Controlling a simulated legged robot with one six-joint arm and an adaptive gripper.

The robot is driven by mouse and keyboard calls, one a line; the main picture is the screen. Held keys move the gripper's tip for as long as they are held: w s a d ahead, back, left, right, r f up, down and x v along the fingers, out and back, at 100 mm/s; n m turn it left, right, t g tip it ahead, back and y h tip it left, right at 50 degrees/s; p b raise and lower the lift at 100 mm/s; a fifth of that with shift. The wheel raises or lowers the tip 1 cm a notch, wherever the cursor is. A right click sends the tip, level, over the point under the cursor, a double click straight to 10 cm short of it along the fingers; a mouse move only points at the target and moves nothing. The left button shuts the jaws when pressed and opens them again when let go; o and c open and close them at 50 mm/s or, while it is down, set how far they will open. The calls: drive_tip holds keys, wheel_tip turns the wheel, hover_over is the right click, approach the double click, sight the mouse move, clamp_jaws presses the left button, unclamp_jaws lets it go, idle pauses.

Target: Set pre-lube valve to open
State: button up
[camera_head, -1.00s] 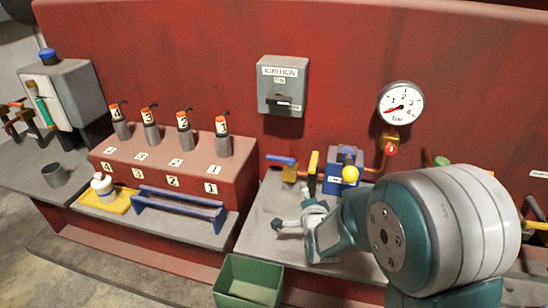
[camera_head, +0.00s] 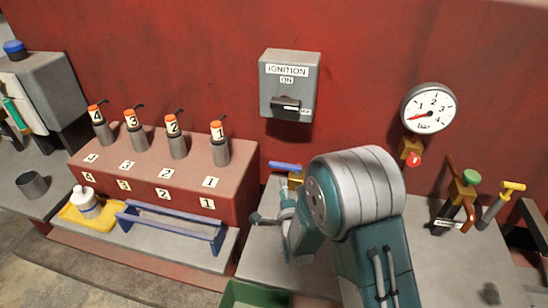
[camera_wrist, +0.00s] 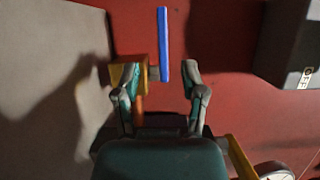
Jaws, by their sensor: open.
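A small valve with a blue lever (camera_head: 285,165) and a brass body (camera_head: 295,180) sits low at the red wall, left of my arm. I can read no label on it, so I cannot tell if it is the pre-lube valve. In the wrist view its blue lever (camera_wrist: 163,43) stands upright in the picture, beside the brass body (camera_wrist: 125,72). My gripper (camera_wrist: 158,82) is open and empty, its fingers spread below the lever there. In the head view my gripper (camera_head: 270,205) is over the grey bench, in front of the valve, seemingly apart from it.
A grey ignition box (camera_head: 289,85) is above the valve. A pressure gauge (camera_head: 428,108) and a green-capped valve (camera_head: 464,188) are at right. The injector block (camera_head: 165,165) and blue rack (camera_head: 172,225) are left. A green bin (camera_head: 250,294) is at the front.

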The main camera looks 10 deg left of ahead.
sight(278, 168)
drive_tip(key=shift+w+r, duration=0.1)
drive_tip(key=shift+w, duration=0.45)
drive_tip(key=x, duration=0.9)
drive_tip(key=shift+a, duration=0.15)
drive_tip(key=shift+w, duration=0.25)
clamp_jaws()
